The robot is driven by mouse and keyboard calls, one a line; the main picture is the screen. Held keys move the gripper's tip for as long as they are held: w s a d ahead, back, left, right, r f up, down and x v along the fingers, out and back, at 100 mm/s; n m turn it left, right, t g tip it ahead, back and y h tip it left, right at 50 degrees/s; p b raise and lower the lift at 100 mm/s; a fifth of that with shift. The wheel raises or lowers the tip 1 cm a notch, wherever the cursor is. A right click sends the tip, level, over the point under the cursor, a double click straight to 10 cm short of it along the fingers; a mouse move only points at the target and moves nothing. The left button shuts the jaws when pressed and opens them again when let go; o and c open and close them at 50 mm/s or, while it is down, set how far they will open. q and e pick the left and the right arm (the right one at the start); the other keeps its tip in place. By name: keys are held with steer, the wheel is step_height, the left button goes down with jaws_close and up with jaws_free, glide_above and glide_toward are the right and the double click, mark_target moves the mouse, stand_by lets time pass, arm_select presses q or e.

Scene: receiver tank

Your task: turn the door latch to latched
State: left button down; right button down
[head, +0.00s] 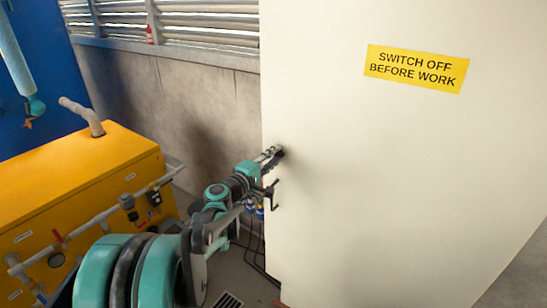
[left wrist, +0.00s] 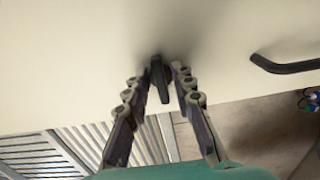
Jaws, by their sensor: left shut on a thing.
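The large cream door (head: 400,160) fills the right of the head view, its left edge free. The dark door latch (left wrist: 161,80) is a small lever on the door face near that edge. In the left wrist view it lies between the fingers of my left gripper (left wrist: 167,72), pointing down the picture. My left gripper also shows in the head view (head: 271,156), at the door's left edge, shut on the latch. The fingers hide most of the latch in the head view. My right gripper is in neither view.
A dark bar handle (left wrist: 285,66) sits on the door beside the latch. A yellow tank unit (head: 75,195) with grey pipework (head: 100,218) stands left of my left arm. A concrete wall (head: 180,110) with louvres (head: 205,25) lies behind.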

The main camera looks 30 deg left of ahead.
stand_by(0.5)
arm_select(q)
steer(key=c, duration=1.6)
jaws_free()
steer(key=s, duration=1.2)
steer(key=shift+a, duration=0.45)
